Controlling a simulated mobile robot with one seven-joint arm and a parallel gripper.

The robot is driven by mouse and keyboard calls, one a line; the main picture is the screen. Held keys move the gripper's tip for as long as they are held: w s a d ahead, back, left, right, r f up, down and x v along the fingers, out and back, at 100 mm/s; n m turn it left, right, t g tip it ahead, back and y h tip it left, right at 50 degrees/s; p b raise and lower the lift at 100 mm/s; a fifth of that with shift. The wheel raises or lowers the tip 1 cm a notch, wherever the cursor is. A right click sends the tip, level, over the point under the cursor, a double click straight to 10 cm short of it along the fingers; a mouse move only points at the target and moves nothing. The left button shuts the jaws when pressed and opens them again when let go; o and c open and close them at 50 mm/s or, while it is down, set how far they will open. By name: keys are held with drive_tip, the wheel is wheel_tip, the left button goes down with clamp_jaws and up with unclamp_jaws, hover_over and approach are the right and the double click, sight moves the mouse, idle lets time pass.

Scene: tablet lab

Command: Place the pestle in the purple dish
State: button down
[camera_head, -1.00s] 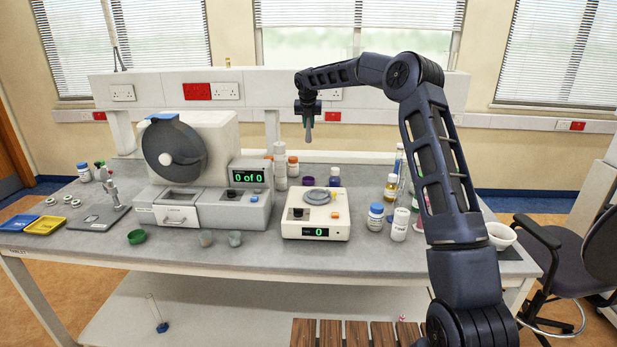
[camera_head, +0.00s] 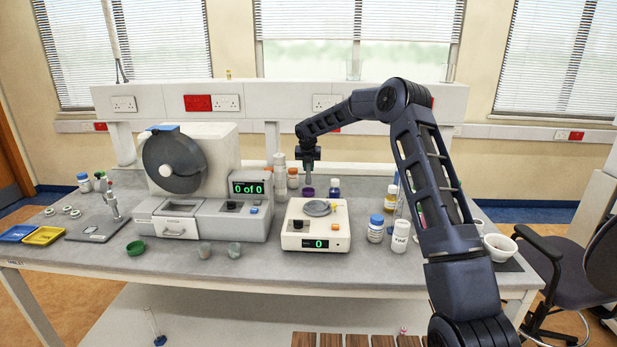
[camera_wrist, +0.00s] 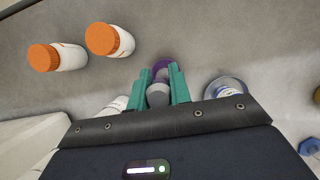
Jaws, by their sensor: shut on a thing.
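My gripper (camera_head: 308,160) is shut on the grey pestle (camera_head: 308,175), which hangs down from it. In the wrist view the pestle (camera_wrist: 158,95) shows end-on between my green fingers (camera_wrist: 159,78). The small purple dish (camera_head: 308,192) stands on the bench behind the balance, and the pestle's lower end is just above it. In the wrist view the dish (camera_wrist: 161,65) is partly hidden by the pestle and fingers. I cannot tell whether the pestle's tip is within the rim.
The white balance (camera_head: 316,225) stands in front of the dish. Orange-capped bottles (camera_wrist: 110,40) stand near on the other side. The large tablet machine (camera_head: 190,180) is at left.

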sight(308, 175)
drive_tip(key=shift+f, duration=2.35)
drive_tip(key=shift+f, duration=0.1)
drive_tip(key=c, duration=1.3)
unclamp_jaws()
drive_tip(key=v, duration=1.2)
drive_tip(key=s+d+r+m+h, duration=0.1)
drive_tip(key=s+d+r+m, duration=0.8)
drive_tip(key=s+d, duration=0.35)
drive_tip(key=s+d+r+m+h, duration=0.1)
drive_tip(key=s+d+r+m, duration=0.75)
drive_tip(key=s+d, duration=0.4)
drive_tip(key=s+d+f+m, duration=0.2)
drive_tip(key=s+m, duration=0.4)
drive_tip(key=s, duration=0.4)
drive_tip(key=s+d+f+m+y, duration=0.1)
drive_tip(key=s+d+m, duration=0.4)
drive_tip(key=s, duration=0.6)
drive_tip(key=s+d+f+m+y, duration=0.1)
drive_tip(key=s+d+f+m, duration=0.1)
drive_tip(key=s+d+m, duration=0.2)
drive_tip(key=shift+s+f+m, duration=0.2)
drive_tip(key=shift+s+m, duration=0.7)
drive_tip(key=shift+s, duration=0.75)
drive_tip(key=shift+s+f+m, duration=0.2)
drive_tip(key=shift+s+m, duration=0.65)
drive_tip(key=shift+s, duration=0.8)
